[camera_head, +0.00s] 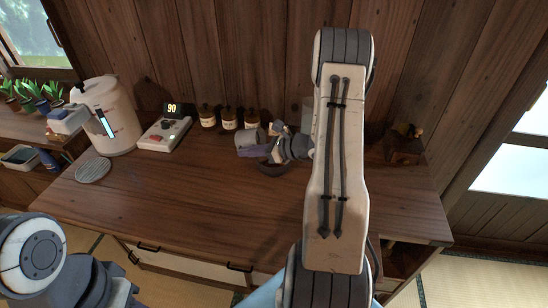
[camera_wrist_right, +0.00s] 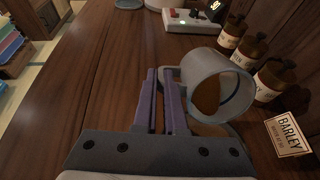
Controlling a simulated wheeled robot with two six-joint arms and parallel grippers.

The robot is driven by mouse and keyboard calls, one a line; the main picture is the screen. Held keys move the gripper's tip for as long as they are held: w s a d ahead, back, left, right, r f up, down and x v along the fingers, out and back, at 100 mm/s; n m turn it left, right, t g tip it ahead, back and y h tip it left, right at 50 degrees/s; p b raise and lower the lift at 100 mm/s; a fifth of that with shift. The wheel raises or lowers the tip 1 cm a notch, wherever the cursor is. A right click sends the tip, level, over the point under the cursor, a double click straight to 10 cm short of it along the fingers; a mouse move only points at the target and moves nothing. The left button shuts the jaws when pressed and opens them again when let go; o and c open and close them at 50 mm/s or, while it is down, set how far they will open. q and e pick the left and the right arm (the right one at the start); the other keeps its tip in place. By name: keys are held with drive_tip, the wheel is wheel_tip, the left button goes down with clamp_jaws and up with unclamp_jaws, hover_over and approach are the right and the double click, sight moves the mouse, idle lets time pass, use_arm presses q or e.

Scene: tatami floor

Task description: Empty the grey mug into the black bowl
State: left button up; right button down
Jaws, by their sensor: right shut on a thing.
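The grey mug (camera_head: 249,138) is held tilted on its side above the desk in the head view. It also shows large in the right wrist view (camera_wrist_right: 199,74), with its open mouth in sight and a brown patch inside. My right gripper (camera_head: 258,150) has purple fingers, shut on the mug's near side; they also show in the wrist view (camera_wrist_right: 164,100). The black bowl (camera_head: 270,164) is a dark shape just below the gripper and mug, partly hidden by them. I cannot tell whether anything is flowing out. My left gripper is out of view; only its arm shows.
The desk front (camera_head: 190,210) is clear.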

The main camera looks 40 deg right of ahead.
drive_tip(key=shift+f+b, duration=0.2)
drive_tip(key=shift+b, duration=0.3)
drive_tip(key=shift+t, duration=0.3)
drive_tip(key=shift+s, duration=0.15)
drive_tip(key=shift+s+d+r+y+b, duration=0.1)
drive_tip(key=shift+s+d+y+b, duration=0.15)
drive_tip(key=shift+b, duration=0.25)
drive_tip(key=shift+s+d+r+t+y+b, duration=0.15)
drive_tip(key=shift+s+d+t+y+b, duration=0.25)
drive_tip(key=shift+t+b, duration=0.35)
drive_tip(key=shift+a+b, duration=0.15)
drive_tip(key=shift+b, duration=0.2)
drive_tip(key=shift+s+d+r+t+y+b, duration=0.15)
drive_tip(key=shift+s+d+t+y+b, duration=0.15)
drive_tip(key=shift+t+b, duration=0.5)
drive_tip(key=shift+s+r+t+y+b, duration=0.15)
drive_tip(key=shift+r+t+y+b, duration=0.35)
drive_tip(key=shift+r, duration=0.35)
